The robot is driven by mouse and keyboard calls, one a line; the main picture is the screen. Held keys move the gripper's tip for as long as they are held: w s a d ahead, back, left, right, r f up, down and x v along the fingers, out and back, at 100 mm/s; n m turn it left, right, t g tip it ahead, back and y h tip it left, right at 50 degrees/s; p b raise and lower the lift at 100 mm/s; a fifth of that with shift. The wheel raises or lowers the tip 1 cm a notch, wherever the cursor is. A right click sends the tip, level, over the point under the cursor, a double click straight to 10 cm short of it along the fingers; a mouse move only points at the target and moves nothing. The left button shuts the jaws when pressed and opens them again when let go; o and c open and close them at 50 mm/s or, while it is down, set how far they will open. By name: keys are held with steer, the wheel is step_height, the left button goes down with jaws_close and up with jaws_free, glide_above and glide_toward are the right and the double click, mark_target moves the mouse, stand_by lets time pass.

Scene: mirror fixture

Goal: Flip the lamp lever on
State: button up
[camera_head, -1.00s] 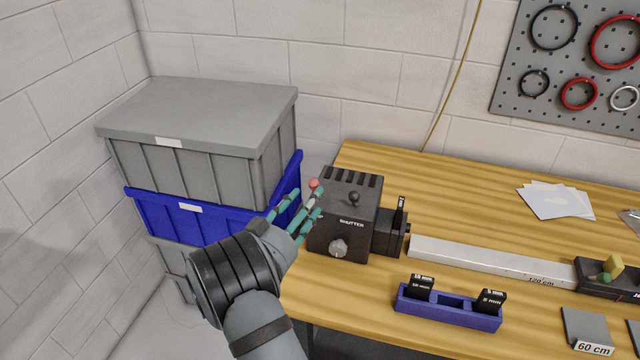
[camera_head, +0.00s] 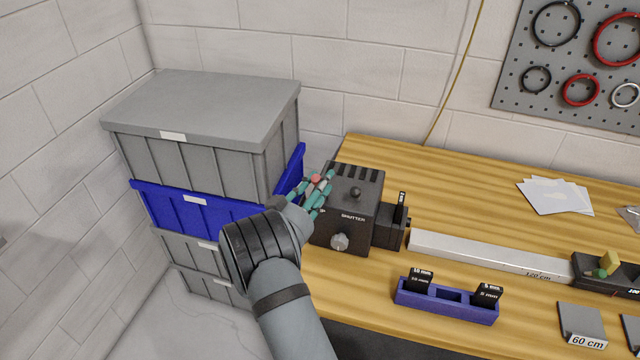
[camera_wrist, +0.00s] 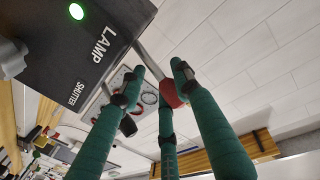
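The black lamp box (camera_head: 361,190) stands at the table's left end, with a grey knob and a SHUTTER label on its front. In the wrist view, its LAMP-marked face (camera_wrist: 90,60) has a lit green light (camera_wrist: 76,11). The lamp lever is a metal rod with a red knob (camera_wrist: 173,93); the red knob also shows in the head view (camera_head: 316,179). My gripper (camera_wrist: 158,70) has teal fingers spread apart around the lever's end. The knob overlaps the fingertips in the wrist view; I cannot tell whether they touch. The rod is partly hidden by the fingers.
Stacked grey and blue crates (camera_head: 205,120) stand close left of my gripper. A metal rail (camera_head: 480,255) and a purple holder (camera_head: 445,308) with black slides lie to the right.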

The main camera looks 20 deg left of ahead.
jaws_close()
stand_by(0.4)
